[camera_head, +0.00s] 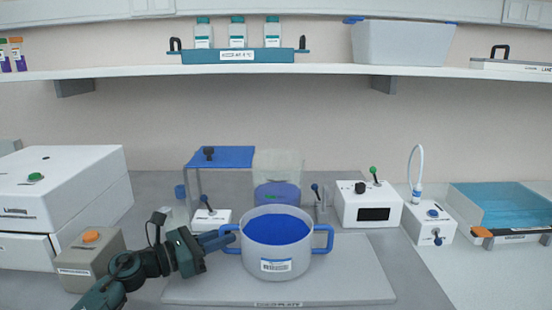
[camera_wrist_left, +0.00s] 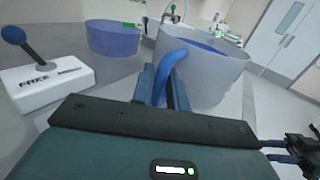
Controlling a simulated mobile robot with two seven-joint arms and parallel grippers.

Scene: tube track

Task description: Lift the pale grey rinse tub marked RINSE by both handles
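The pale grey rinse tub (camera_head: 278,258) stands on a light grey plate (camera_head: 345,285), with blue contents, a white label and two blue handles. The label's writing is too small to read. My left gripper (camera_head: 220,240) is at the left handle (camera_head: 229,249). In the left wrist view the blue handle (camera_wrist_left: 172,65) fills the gap between the fingers (camera_wrist_left: 162,90), which look shut on it. The right handle (camera_head: 324,238) is free. My right gripper is outside the head view; two dark fingers, apart and empty, show in the left wrist view (camera_wrist_left: 272,150).
Behind the tub stand a clear container with blue contents (camera_head: 278,190), a blue-topped stand (camera_head: 222,157) and a small lever box (camera_head: 211,218). A white device (camera_head: 368,205) is behind right. A grey box with an orange knob (camera_head: 90,262) stands left of my left arm.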

